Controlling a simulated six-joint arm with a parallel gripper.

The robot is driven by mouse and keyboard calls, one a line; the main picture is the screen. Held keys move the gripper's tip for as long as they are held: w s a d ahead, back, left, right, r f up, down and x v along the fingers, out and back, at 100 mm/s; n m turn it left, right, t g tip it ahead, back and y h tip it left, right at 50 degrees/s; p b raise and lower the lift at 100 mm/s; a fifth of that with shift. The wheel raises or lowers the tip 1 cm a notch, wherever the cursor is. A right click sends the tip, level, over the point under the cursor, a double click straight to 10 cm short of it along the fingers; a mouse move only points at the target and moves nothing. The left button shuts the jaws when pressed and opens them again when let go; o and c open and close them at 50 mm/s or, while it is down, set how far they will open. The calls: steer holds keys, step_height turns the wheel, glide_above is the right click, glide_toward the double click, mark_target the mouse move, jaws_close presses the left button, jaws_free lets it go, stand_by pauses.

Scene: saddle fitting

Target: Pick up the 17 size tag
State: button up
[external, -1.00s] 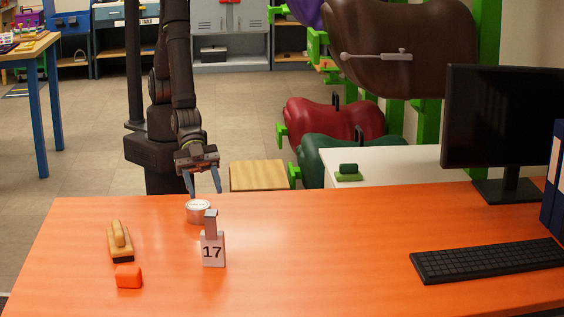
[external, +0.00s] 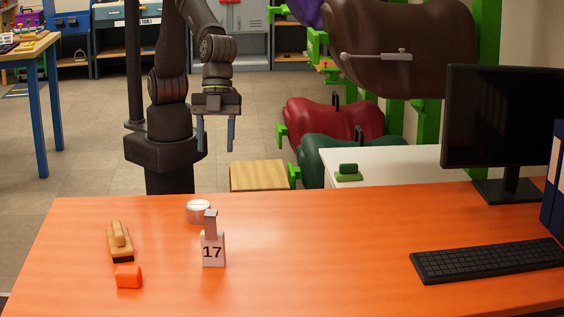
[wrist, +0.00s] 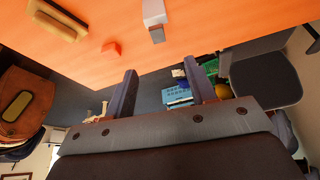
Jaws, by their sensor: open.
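A round white-lidded tin (external: 198,211) stands just behind the tag. A wooden brush (external: 120,239) and an orange block (external: 128,277) lie to its left. A keyboard (external: 487,260) and monitor (external: 503,120) are at the right. The orange table (external: 320,250) is bare between tag and keyboard.

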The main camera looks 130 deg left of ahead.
glide_toward(208, 215)
steer(key=x, duration=0.3)
steer(key=a+x, duration=0.1)
steer(key=x, duration=0.1)
steer(key=shift+f, duration=0.15)
steer(key=shift+d+x, duration=0.2)
steer(key=shift+x, duration=1.15)
steer(key=shift+d+x, duration=0.25)
steer(key=shift+x, duration=1.1)
jaws_close()
